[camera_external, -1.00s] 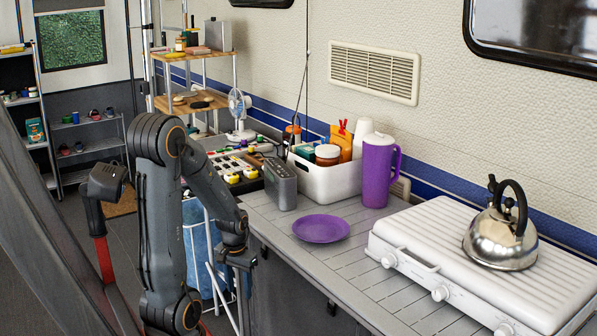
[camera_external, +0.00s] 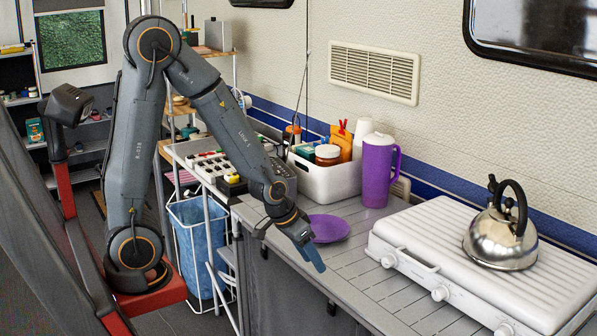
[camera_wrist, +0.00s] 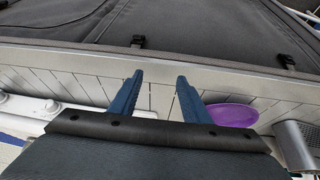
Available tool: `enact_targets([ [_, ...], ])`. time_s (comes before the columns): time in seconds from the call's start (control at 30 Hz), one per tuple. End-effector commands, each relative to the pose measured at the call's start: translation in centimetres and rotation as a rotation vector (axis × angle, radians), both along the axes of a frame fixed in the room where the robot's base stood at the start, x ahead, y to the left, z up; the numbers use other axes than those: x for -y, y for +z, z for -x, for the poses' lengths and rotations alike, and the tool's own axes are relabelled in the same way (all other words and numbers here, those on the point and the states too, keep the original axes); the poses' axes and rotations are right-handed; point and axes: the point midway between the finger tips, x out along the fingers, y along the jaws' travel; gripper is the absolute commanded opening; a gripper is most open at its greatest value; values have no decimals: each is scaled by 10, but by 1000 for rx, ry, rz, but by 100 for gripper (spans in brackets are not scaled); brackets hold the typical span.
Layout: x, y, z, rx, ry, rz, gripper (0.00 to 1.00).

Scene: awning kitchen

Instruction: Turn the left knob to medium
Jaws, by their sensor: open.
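The white stove (camera_external: 470,275) stands on the counter at the right in the external view, with several round white knobs along its front. The left knob (camera_external: 389,261) is the one at the stove's left end. Its pointer is too small to read. My gripper (camera_external: 316,264) is left of that knob, over the counter's front edge and pointing down, apart from the stove. In the wrist view my gripper (camera_wrist: 160,82) shows two blue fingers spread apart with nothing between them. Part of the stove (camera_wrist: 25,108) shows at the left there.
A purple plate (camera_external: 329,228) lies on the counter beside my gripper. Behind it are a purple pitcher (camera_external: 377,172) and a white bin (camera_external: 328,181) of bottles. A steel kettle (camera_external: 500,235) sits on the stove. The slatted counter between plate and stove is clear.

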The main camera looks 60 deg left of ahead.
Motion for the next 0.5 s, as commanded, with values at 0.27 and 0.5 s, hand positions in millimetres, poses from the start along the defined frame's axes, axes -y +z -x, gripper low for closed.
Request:
enact_targets([
  [0.27,97,1,-61,351,-45,-52,43],
  [0.5,131,13,-72,612,-18,-231,43],
])
